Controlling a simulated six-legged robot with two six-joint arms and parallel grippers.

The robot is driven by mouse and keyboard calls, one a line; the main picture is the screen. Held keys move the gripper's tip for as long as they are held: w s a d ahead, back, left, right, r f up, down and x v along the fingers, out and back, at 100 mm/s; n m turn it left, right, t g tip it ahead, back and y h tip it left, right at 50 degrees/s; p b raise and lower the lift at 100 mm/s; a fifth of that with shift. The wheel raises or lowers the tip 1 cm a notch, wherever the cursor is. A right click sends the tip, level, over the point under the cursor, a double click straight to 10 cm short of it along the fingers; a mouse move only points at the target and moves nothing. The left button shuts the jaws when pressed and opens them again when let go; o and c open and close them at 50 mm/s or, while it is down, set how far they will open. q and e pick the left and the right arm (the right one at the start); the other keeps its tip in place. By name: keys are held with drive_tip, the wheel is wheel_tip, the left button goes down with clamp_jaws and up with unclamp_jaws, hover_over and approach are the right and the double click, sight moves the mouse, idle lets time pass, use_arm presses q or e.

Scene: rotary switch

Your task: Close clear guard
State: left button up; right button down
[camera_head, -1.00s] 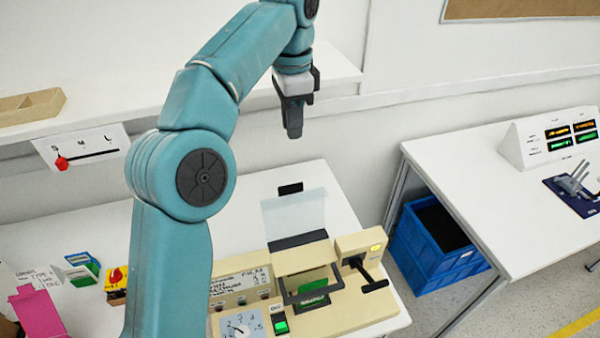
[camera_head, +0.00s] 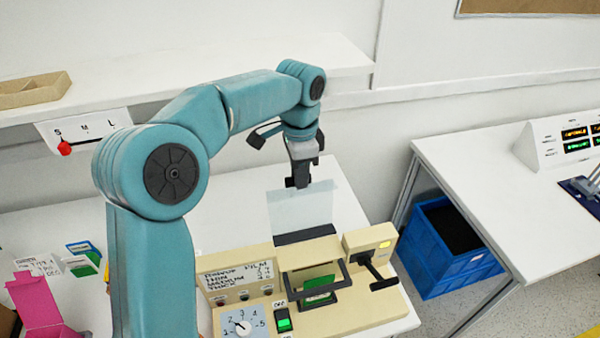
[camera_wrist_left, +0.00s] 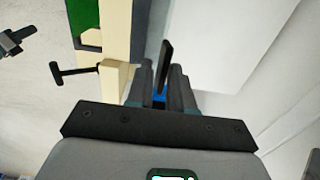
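The clear guard (camera_head: 303,210) is a translucent panel with a dark lower edge. It stands raised at the back of the beige machine (camera_head: 365,312). My left gripper (camera_head: 298,180) is at the guard's top edge, pointing down. In the left wrist view the fingers (camera_wrist_left: 162,88) are apart, with a thin dark tab (camera_wrist_left: 165,65) between them; a gap shows beside it, so it does not look clamped. In the head view the gripper hides this tab. My right gripper is not seen.
A black T-handle (camera_head: 372,270) and a dark frame around a green piece (camera_head: 318,286) are on the machine's front. A dial (camera_head: 241,326) and green switch (camera_head: 283,322) sit to their left. A blue crate (camera_head: 447,248) stands on the floor to the right.

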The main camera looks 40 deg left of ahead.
use_arm(q)
drive_tip(key=shift+w+f, duration=0.15)
drive_tip(key=shift+f, duration=0.05)
drive_tip(key=shift+s+a+r, duration=0.1)
drive_tip(key=shift+s+a, duration=0.2)
drive_tip(key=shift+a, duration=0.05)
drive_tip(key=shift+s, duration=0.1)
drive_tip(key=c, duration=0.3)
drive_tip(key=shift+d, duration=0.15)
clamp_jaws()
drive_tip(key=shift+d, duration=0.1)
idle(0.3)
